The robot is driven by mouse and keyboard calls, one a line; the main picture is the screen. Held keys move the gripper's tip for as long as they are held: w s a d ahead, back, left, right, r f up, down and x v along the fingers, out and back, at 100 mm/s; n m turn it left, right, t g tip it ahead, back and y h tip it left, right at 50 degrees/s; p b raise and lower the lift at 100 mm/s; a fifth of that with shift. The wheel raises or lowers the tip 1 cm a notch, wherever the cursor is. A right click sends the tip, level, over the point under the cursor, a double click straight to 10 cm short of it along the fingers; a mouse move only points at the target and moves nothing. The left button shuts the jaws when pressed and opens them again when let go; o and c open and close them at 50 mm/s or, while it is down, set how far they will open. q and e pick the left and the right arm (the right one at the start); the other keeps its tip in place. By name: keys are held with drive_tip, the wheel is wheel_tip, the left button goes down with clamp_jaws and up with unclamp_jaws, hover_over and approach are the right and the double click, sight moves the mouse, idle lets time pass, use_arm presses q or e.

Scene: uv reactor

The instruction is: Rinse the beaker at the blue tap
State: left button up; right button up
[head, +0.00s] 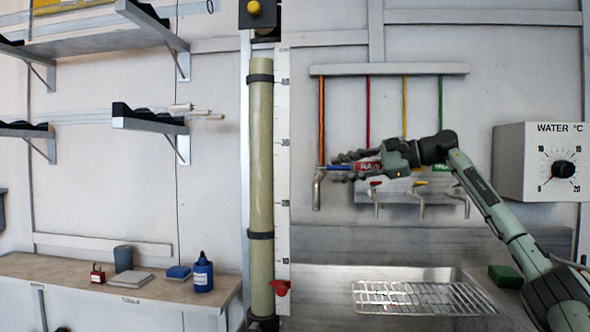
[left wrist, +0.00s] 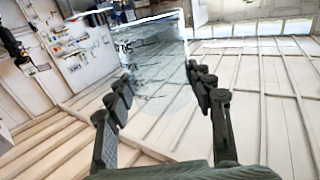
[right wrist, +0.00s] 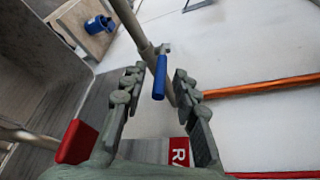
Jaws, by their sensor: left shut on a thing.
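The blue tap has a blue lever (right wrist: 159,78) and a grey pipe (right wrist: 136,25). In the head view its spout (head: 316,190) hangs at the left end of the tap row, under an orange pipe. My right gripper (head: 342,166) reaches it from the right. In the right wrist view the lever lies between the open fingertips (right wrist: 160,85), with a small gap on each side. The clear glass beaker (left wrist: 150,55) shows in the left wrist view. My left gripper (left wrist: 160,85) is shut on it. Neither the beaker nor the left gripper shows in the head view.
Other taps (head: 375,198) stand right of the blue one. A red RAW label (head: 368,166) is beside my right fingers. Below lie a sink with a wire rack (head: 420,298) and a green block (head: 505,276). A tall column (head: 260,160) stands left of the taps. A bench (head: 60,270) is at left.

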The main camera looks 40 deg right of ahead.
drive_tip(key=shift+s, duration=0.1)
drive_tip(key=v, duration=1.1)
drive_tip(key=shift+s+d, duration=0.2)
drive_tip(key=shift+s, duration=0.15)
drive_tip(key=shift+r, duration=0.1)
drive_tip(key=shift+s, duration=0.1)
idle(0.3)
